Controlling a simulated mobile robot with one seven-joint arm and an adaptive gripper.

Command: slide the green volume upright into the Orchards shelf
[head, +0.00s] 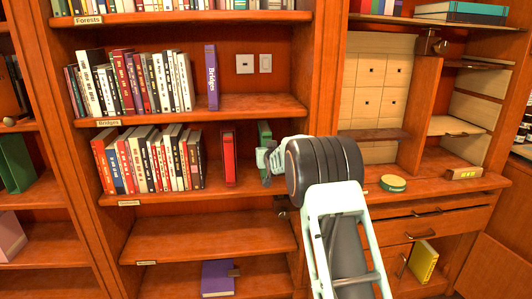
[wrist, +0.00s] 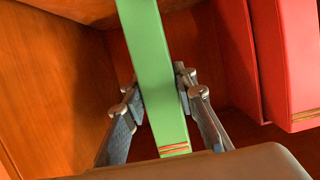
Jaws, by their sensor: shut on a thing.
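The green volume (head: 264,133) stands upright in the third shelf from the top, at its right end near the side wall. In the wrist view the green volume (wrist: 152,60) runs between the two fingers, its spine with gold bands towards the camera. My gripper (head: 266,162) is shut on it, one finger at each side, also in the wrist view (wrist: 158,92). The arm hides part of it in the head view. The label (head: 128,203) under this shelf is too small to read, so I cannot tell if it says Orchards.
A red book (head: 229,157) stands left of the green volume with a gap between; it shows in the wrist view (wrist: 290,60). A row of books (head: 150,160) fills the shelf's left. The shelf above holds a purple Bridges book (head: 211,77). A purple book (head: 218,278) lies below.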

